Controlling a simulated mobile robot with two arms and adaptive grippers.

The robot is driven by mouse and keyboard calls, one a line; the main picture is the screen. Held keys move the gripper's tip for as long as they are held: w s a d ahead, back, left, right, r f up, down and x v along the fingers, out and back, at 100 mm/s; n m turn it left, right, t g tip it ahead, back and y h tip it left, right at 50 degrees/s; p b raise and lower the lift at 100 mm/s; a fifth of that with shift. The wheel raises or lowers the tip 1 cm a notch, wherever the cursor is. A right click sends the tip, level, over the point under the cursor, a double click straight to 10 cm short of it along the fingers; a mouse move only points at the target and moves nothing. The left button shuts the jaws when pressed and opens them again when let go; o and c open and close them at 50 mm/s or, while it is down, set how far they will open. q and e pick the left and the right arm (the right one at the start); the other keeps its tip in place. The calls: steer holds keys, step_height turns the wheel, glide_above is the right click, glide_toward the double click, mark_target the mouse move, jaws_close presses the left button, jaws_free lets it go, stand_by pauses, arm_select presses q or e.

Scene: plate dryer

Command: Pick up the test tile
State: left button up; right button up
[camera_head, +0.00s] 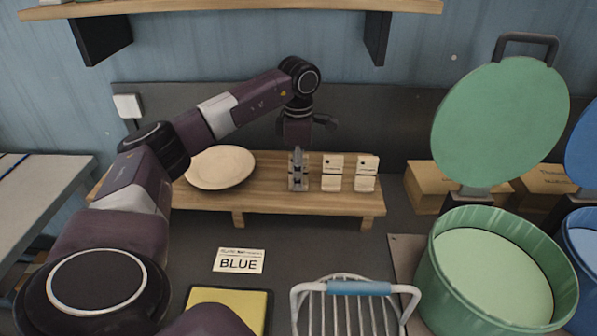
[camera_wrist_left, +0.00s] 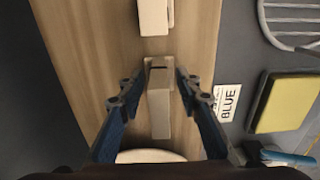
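Three pale upright tiles stand in a row on a low wooden rack. My left gripper (camera_head: 298,170) is lowered over the leftmost tile and mostly hides it in the head view. In the left wrist view this tile (camera_wrist_left: 160,112) lies between the two fingers of my left gripper (camera_wrist_left: 162,72). The fingers are open, one on each side, with narrow gaps; I cannot tell if either one touches. The middle tile (camera_head: 332,174) and right tile (camera_head: 366,174) stand to the right. No label on the tiles can be read clearly. My right gripper is not in view.
A cream plate (camera_head: 220,167) lies on the wooden rack (camera_head: 270,199) left of the gripper. In front are a BLUE card (camera_head: 238,261), a yellow pad (camera_head: 228,303) and a wire rack (camera_head: 350,310). An open green drum (camera_head: 495,275) with a raised lid (camera_head: 500,122) stands right.

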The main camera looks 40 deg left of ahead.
arm_select(q)
steer(key=shift+c, duration=0.3)
jaws_close()
